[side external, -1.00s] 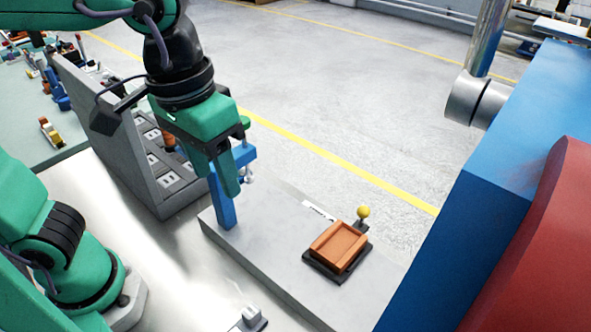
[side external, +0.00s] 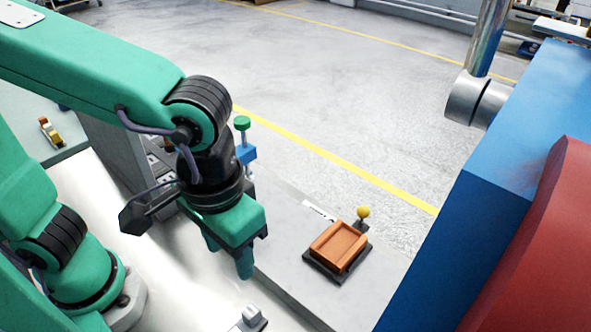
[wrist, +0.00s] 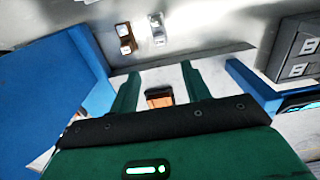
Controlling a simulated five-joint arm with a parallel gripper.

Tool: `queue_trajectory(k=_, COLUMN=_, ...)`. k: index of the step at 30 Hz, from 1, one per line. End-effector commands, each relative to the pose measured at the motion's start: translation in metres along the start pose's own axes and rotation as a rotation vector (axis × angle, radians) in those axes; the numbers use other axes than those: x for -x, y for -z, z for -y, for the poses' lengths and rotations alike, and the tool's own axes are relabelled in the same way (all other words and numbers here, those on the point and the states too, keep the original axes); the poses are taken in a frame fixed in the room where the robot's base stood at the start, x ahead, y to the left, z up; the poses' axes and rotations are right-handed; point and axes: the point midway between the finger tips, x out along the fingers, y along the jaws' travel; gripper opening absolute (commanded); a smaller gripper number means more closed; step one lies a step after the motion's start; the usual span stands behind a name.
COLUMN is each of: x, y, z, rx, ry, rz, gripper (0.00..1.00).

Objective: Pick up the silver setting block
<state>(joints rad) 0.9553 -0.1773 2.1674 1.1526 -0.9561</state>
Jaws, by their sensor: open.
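A small silver block (side external: 252,317) sits at the bottom edge of the side view on the pale table, partly cut off by the frame. It appears to be the silver setting block. My gripper (side external: 229,262) hangs above and behind it, pointing down, fingers apart and empty. In the wrist view a bright silver piece (wrist: 157,30) lies beyond my open fingers (wrist: 158,70), next to a copper-brown piece (wrist: 126,38). I cannot tell for sure that this silver piece is the same block.
An orange tray (side external: 338,246) on a dark base stands on the grey plate, with a yellow-knobbed lever (side external: 363,213) behind it. A blue fixture (side external: 246,153) with a green knob stands behind my gripper. A grey slotted rack (wrist: 290,50) is at right in the wrist view.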

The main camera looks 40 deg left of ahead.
Motion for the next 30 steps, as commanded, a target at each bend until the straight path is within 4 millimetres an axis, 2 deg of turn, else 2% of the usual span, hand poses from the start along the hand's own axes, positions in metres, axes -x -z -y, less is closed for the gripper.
queue_trajectory(k=6, x=-0.069, y=-0.001, z=0.002, rx=0.000, ry=0.008, rz=0.006, gripper=0.47)
queue_trajectory(k=9, x=-0.094, y=-0.001, z=0.001, rx=0.000, ry=0.006, rz=0.004, gripper=0.47)
queue_trajectory(k=12, x=-0.111, y=0.000, z=0.001, rx=0.000, ry=0.004, rz=0.003, gripper=0.47)
queue_trajectory(k=15, x=-0.120, y=0.000, z=0.000, rx=0.000, ry=0.001, rz=0.001, gripper=0.47)
queue_trajectory(k=23, x=-0.124, y=0.000, z=0.000, rx=0.000, ry=0.000, rz=0.000, gripper=0.47)
queue_trajectory(k=30, x=-0.139, y=0.000, z=0.000, rx=0.000, ry=0.001, rz=0.001, gripper=0.47)
